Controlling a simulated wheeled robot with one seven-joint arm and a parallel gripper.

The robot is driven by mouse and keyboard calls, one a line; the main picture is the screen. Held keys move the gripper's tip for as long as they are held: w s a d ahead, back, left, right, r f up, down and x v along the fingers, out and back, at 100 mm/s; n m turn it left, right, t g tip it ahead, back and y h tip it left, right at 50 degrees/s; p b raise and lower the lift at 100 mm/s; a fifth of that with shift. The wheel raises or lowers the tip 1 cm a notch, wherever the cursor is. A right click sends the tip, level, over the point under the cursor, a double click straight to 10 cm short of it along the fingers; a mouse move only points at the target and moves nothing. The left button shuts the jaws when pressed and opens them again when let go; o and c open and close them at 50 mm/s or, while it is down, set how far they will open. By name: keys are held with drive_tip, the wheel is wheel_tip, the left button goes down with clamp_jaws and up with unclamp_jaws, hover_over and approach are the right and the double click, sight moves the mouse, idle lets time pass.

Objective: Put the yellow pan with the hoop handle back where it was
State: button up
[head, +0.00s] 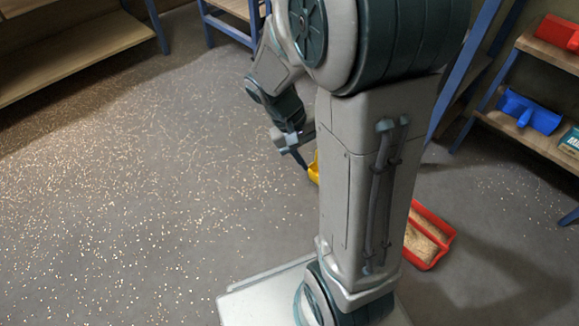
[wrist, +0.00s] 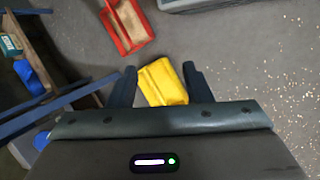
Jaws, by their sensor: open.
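The yellow pan (wrist: 162,84) lies on the grey floor between the two open fingers of my gripper (wrist: 160,80) in the wrist view. I cannot tell whether the fingers touch it. Its hoop handle cannot be made out. In the head view only a sliver of the yellow pan (head: 314,168) shows beside my arm, and the rest is hidden behind the arm. My gripper (head: 297,155) is low near the pan there.
A red pan (head: 429,236) with grainy material stands on the floor to the right, also in the wrist view (wrist: 110,28). A blue scoop (head: 530,110) and a red one (head: 558,32) sit on the right shelves (head: 500,122). Pale grains cover the left floor, which is otherwise clear.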

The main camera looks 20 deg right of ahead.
drive_tip(key=s+a+r+n+t+y, duration=0.1)
drive_tip(key=s+a+r+t+y, duration=0.3)
drive_tip(key=a, duration=0.4)
drive_tip(key=shift+s+r+n+y, duration=0.3)
drive_tip(key=shift+s+r, duration=0.55)
drive_tip(key=shift+s, duration=0.15)
